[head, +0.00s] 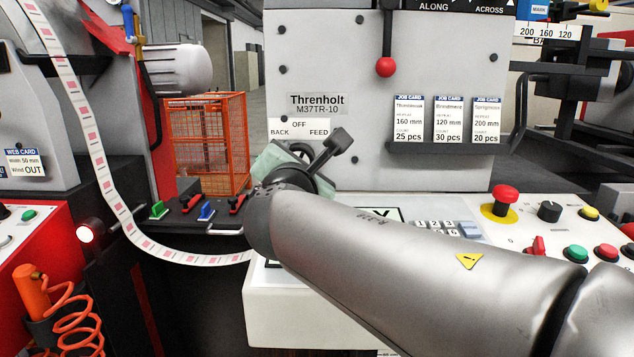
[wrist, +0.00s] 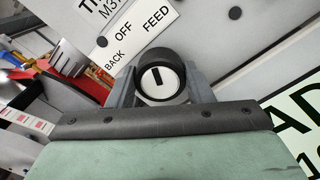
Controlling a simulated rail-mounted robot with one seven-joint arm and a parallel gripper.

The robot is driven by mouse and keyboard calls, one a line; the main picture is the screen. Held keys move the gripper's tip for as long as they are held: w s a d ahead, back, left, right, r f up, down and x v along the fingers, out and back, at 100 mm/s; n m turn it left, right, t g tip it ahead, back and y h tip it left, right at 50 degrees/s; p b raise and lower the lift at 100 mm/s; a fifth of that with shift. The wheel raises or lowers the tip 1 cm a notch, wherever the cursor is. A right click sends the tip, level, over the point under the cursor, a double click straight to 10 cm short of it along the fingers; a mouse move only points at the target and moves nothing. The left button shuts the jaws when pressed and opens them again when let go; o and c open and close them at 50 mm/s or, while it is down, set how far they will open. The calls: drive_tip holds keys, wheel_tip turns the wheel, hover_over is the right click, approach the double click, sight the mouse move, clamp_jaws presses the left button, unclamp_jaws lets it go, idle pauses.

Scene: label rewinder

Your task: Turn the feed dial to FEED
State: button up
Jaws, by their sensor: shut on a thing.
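The feed dial (wrist: 161,90) shows in the wrist view as a round black knob with a white face and a short black mark. The mark points up and slightly left in that view, roughly toward the word FEED on the label plate (wrist: 138,38). My gripper (wrist: 161,82) is shut on the dial, with one grey finger on each side of it.
A lever with a red ball (head: 386,67) hangs on the panel at upper right. Job cards (head: 447,119) stand in a rack right of the dial. A red emergency button (head: 505,196) and a keypad (head: 437,226) lie beyond my arm. A striped label web (head: 98,155) runs at left.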

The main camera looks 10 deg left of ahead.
drive_tip(key=shift+m+b, duration=1.3)
drive_tip(key=o, duration=1)
